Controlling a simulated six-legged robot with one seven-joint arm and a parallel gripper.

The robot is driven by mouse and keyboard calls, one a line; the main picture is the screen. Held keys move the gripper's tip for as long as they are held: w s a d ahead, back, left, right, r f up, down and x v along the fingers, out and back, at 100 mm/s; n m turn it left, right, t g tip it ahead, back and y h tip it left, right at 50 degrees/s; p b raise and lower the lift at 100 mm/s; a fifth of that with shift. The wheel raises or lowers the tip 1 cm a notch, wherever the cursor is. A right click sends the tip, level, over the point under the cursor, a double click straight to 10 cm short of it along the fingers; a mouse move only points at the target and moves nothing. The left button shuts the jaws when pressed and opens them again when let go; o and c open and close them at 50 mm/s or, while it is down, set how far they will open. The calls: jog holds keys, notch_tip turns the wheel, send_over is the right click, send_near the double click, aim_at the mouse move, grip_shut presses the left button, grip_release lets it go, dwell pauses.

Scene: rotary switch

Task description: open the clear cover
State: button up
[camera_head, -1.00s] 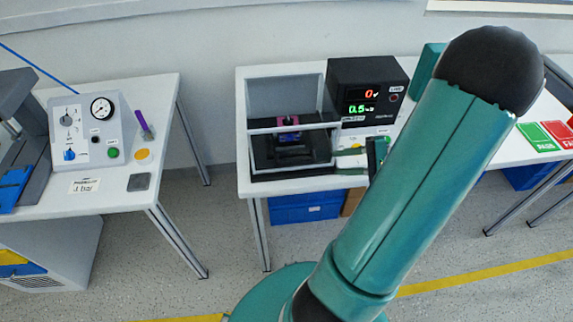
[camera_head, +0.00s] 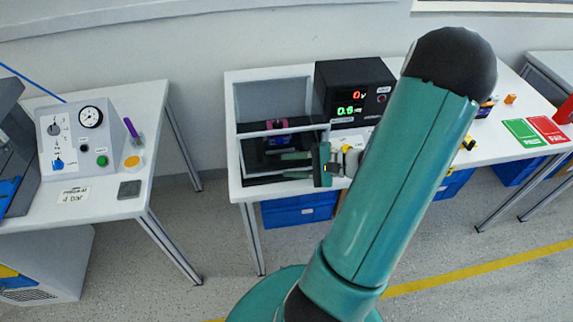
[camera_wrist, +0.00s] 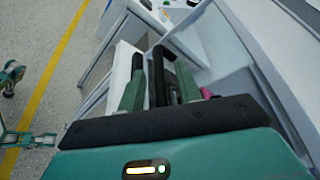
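The clear cover (camera_head: 283,149) is the see-through front of a grey-framed box on the middle table, and it looks closed. A dark fixture with a magenta and blue part (camera_head: 277,131) shows inside the box. My gripper (camera_head: 282,164) is at the lower front of the box, its green fingers pointing left and set apart. In the wrist view, my gripper (camera_wrist: 160,80) also shows its two fingers apart, with dark bars near and between them. I cannot tell whether a finger touches the cover or whether a handle lies between them.
A black display unit (camera_head: 352,92) stands right of the box. Green and red cards (camera_head: 535,131) lie farther right. A gauge panel (camera_head: 82,136) stands on the left table. Blue bins (camera_head: 299,211) sit under the middle table. A floor gap separates the tables.

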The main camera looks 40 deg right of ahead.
jog(key=shift+x, duration=0.9)
grip_shut()
jog(key=shift+r, duration=0.15)
